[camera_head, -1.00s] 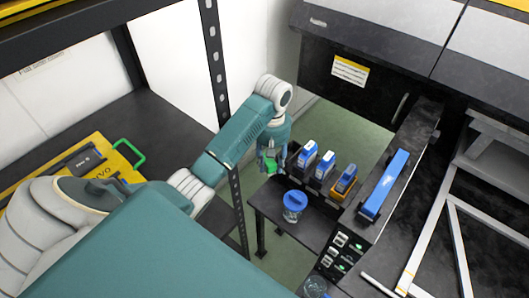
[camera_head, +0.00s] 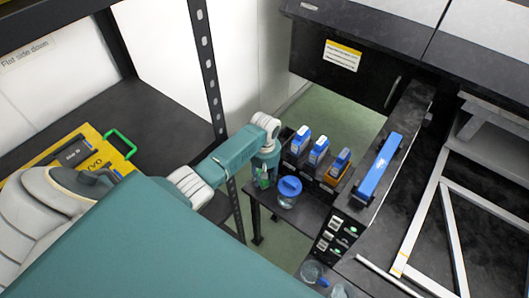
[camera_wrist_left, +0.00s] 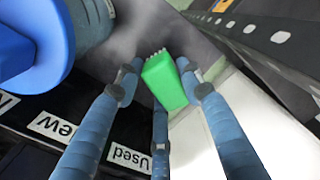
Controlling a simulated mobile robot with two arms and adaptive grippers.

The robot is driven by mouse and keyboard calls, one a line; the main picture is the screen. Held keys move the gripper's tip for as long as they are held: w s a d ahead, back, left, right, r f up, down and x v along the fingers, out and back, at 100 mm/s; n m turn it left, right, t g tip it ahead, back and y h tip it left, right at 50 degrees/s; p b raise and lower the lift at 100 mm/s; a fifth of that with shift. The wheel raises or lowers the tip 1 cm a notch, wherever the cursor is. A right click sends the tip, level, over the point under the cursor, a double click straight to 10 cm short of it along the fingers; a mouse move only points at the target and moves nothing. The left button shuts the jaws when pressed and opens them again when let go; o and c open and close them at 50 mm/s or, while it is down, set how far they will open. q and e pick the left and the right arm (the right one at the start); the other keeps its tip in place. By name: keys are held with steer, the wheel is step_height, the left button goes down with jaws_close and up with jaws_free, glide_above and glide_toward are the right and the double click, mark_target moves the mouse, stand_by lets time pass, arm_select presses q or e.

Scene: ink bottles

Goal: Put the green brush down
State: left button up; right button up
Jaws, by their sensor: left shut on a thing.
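The green brush (camera_head: 264,181) is in my left gripper (camera_head: 265,171), beside the blue-lidded jar (camera_head: 289,188) and over the left end of the small dark table (camera_head: 310,217). In the left wrist view the green brush (camera_wrist_left: 165,82) is a block with pale bristles at its far end. The fingers of my left gripper (camera_wrist_left: 160,85) are closed around it. I cannot tell whether the brush touches the table. The jar's blue lid (camera_wrist_left: 35,45) is close at the left there. My right gripper is not in view.
Several blue-capped ink bottles (camera_head: 318,150) stand in a dark holder behind the jar. "New" and "Used" labels (camera_wrist_left: 130,157) show near the gripper. A perforated shelf post (camera_head: 203,70) stands left of the arm. A long blue bar (camera_head: 378,168) lies on the right.

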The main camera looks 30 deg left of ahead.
arm_select(q)
steer(key=shift+f, duration=0.15)
steer(key=o, duration=1.2)
steer(key=shift+r, duration=0.45)
step_height(320, 180, up, 12)
steer(key=shift+f+p, duration=0.25)
steer(key=shift+p, duration=0.15)
